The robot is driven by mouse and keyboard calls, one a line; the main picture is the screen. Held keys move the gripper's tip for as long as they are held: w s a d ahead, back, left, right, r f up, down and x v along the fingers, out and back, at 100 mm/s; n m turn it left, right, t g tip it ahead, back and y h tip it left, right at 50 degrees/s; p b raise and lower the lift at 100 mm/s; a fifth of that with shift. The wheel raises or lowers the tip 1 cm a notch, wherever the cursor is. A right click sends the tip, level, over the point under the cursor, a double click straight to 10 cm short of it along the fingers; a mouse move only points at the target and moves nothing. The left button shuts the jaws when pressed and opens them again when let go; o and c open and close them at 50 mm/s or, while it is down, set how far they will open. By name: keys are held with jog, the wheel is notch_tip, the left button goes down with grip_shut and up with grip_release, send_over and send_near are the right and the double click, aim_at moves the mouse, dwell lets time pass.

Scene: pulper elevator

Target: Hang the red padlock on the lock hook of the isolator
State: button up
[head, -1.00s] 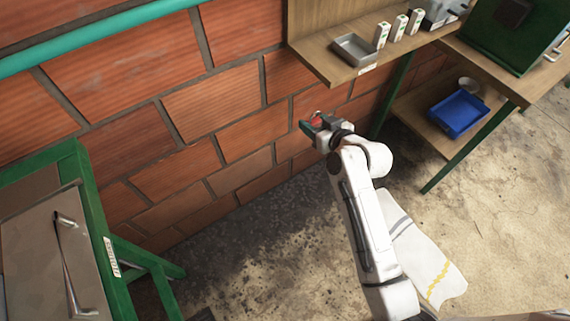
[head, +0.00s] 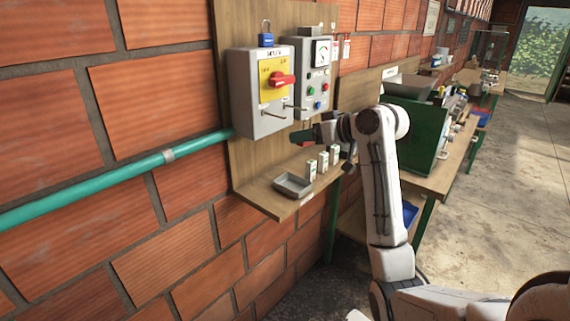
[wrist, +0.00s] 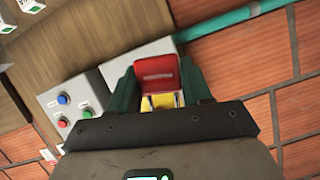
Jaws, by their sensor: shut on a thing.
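The isolator (head: 247,92) is a grey wall box with a yellow plate and a red handle (head: 282,80). Two thin metal rods stick out of its lower front; I take the left one (head: 272,119) to be the lock hook, but cannot be sure. My gripper (head: 303,136) is to the right of and below the isolator, apart from it. In the wrist view the red padlock (wrist: 157,70) sits between the dark green fingers of my gripper (wrist: 160,88), which are shut on it. The padlock is hidden in the head view, and its shackle is not clear.
A blue padlock (head: 266,40) is at the isolator's top. A control box (head: 311,88) with buttons and a gauge is right beside it. Below, a wooden shelf (head: 262,203) bears a grey tray (head: 293,185) and several white tagged blocks (head: 311,168). A teal pipe (head: 120,175) runs along the wall.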

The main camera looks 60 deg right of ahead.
jog(key=shift+r, duration=0.4)
jog(key=d+r+b+x, duration=0.1)
jog(key=b+x, duration=0.1)
jog(key=x, duration=0.7)
jog(key=shift+w+r+b, duration=0.25)
jog(key=shift+r+b, duration=0.05)
jog(key=shift+r, duration=0.1)
dwell(0.4)
jog(key=shift+a, duration=0.1)
dwell(0.5)
jog(key=o, duration=1.2)
